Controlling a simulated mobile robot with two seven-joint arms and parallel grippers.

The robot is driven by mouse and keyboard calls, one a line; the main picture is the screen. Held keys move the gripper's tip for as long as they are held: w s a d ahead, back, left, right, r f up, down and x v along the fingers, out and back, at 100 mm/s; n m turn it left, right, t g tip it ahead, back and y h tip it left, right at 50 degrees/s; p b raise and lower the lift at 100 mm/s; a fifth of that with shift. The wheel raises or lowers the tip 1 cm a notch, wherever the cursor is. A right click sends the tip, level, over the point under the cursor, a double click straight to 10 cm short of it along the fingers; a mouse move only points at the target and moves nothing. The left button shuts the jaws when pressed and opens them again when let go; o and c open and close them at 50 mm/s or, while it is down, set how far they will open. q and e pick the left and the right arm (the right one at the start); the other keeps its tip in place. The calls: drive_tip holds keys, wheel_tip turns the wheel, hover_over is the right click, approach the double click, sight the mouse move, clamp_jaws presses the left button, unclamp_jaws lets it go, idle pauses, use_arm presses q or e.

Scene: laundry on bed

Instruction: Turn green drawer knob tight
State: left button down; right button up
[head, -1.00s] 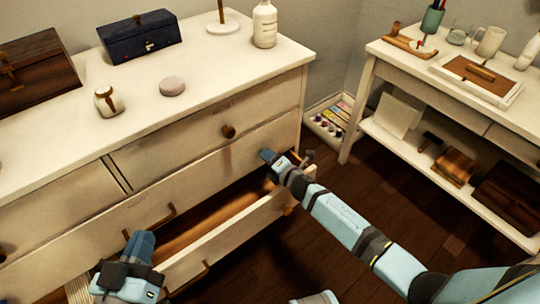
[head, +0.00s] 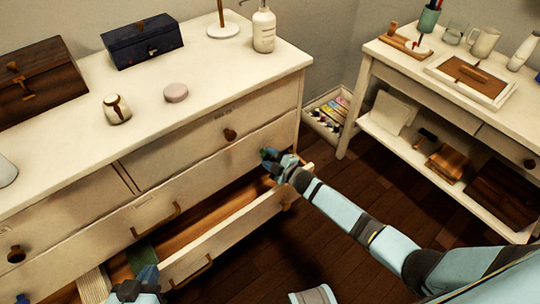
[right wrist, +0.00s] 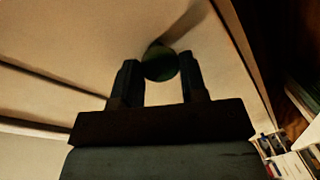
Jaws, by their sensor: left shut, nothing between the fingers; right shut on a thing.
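The green drawer knob (right wrist: 160,63) is round and dark green, between the two fingers of my right gripper (right wrist: 157,82) in the right wrist view. The right gripper is shut on it, at the right end of a white drawer front. In the head view the right gripper (head: 272,160) mostly covers the knob. My left gripper (head: 142,282) is shut and empty at the bottom edge of the head view, by the open lower drawer and well away from the green knob. It is partly cut off.
The lower drawer (head: 235,226) stands open beneath my right gripper, with cloths at its left. A brown knob (head: 229,134) is on the drawer above. The dresser top (head: 215,75) holds boxes, a jar and a bottle.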

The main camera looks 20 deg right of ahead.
drive_tip(key=shift+m+y, duration=0.3)
drive_tip(key=shift+m, duration=0.6)
use_arm(q)
drive_tip(key=shift+r, duration=0.1)
drive_tip(key=shift+f+p, duration=0.2)
drive_tip(key=shift+p, duration=0.1)
use_arm(e)
drive_tip(key=o, duration=0.9)
use_arm(q)
drive_tip(key=shift+r, duration=0.25)
